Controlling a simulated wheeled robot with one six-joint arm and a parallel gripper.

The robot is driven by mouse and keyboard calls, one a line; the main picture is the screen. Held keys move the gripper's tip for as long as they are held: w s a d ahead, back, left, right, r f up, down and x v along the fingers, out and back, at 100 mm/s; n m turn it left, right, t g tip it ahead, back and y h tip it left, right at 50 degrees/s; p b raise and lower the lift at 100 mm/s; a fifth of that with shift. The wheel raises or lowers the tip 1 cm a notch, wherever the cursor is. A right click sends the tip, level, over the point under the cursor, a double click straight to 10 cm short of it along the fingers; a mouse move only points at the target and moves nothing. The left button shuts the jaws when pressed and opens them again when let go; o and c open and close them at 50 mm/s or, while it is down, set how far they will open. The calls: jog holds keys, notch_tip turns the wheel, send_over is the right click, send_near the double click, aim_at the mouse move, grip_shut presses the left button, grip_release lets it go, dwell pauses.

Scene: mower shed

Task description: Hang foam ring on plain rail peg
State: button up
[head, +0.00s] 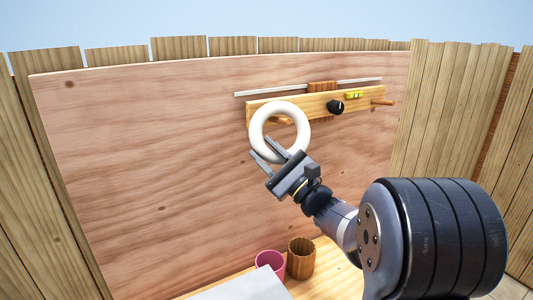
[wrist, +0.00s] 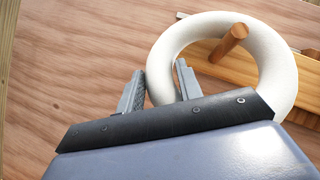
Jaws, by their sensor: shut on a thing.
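The white foam ring (head: 301,113) is held up in front of the wooden rail (head: 312,109) on the back wall. My gripper (head: 264,153) is shut on the ring's lower left rim. In the wrist view, the ring (wrist: 276,85) has its rim between my two fingers (wrist: 158,88). A plain wooden peg (wrist: 229,42) shows inside the ring's opening, its tip close to the upper inner edge. This left peg (head: 281,121) also shows through the ring in the head view. I cannot tell whether its tip passes through the ring. Another wooden peg (head: 381,102) is at the rail's right end.
A pink cup (head: 270,262) and a wooden cup (head: 301,260) stand on the bench below. The wall left of the rail is bare.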

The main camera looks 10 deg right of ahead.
jog(key=o, duration=1.1)
jog(key=shift+c, duration=0.2)
jog(key=b+v, duration=0.3)
jog(key=v, duration=0.7)
jog(key=shift+s+d+b, duration=0.25)
jog(key=shift+s+b, duration=0.05)
jog(key=shift+b, duration=0.1)
jog(key=shift+f, duration=0.1)
